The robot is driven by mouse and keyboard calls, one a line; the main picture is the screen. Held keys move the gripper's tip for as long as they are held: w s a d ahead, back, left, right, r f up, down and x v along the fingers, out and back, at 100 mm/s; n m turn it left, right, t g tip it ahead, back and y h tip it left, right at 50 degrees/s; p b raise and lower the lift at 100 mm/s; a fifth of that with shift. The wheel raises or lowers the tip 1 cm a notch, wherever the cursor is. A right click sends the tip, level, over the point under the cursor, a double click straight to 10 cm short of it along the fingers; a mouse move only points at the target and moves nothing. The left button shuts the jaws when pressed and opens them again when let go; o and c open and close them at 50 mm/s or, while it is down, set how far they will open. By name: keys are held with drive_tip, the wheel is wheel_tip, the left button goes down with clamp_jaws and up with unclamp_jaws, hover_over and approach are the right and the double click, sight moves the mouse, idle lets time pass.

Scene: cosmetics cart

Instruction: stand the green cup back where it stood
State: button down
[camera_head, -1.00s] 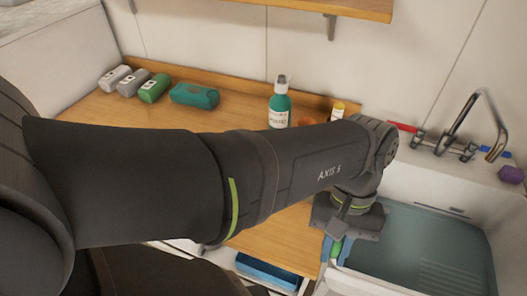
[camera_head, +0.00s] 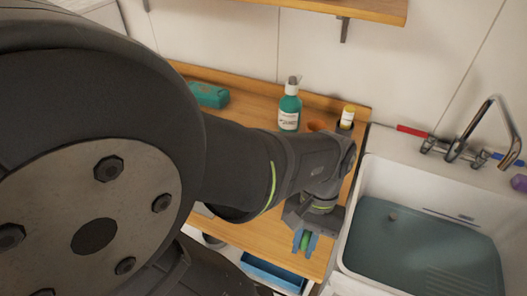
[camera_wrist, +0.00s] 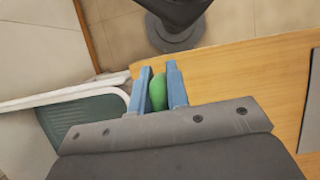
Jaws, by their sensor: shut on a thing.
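The green cup (camera_wrist: 158,93) is between the two blue fingers of my gripper (camera_wrist: 160,88) in the wrist view, and the fingers are shut on it. Only a small part of the cup shows; my gripper's body hides the rest. In the head view my gripper (camera_head: 304,241) points down over the right front part of the wooden counter (camera_head: 262,237), left of the sink, with a bit of the green cup (camera_head: 305,240) showing between the fingers. I cannot tell whether the cup touches the counter.
A teal pump bottle (camera_head: 289,110), an orange item (camera_head: 317,126) and a yellow-white container (camera_head: 347,117) stand at the counter's back. A teal case (camera_head: 208,95) lies farther left. The sink (camera_head: 420,240) is on the right. A blue bin (camera_head: 273,272) sits below the front edge.

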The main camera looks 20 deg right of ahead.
drive_tip(key=shift+w+f, duration=0.35)
drive_tip(key=shift+w, duration=0.2)
drive_tip(key=shift+w+f, duration=0.3)
drive_tip(key=shift+w, duration=0.2)
drive_tip(key=shift+f, duration=1.95)
drive_tip(key=shift+f, duration=0.15)
drive_tip(key=c, duration=1.4)
unclamp_jaws()
drive_tip(key=v, duration=1.2)
drive_tip(key=shift+a, duration=0.1)
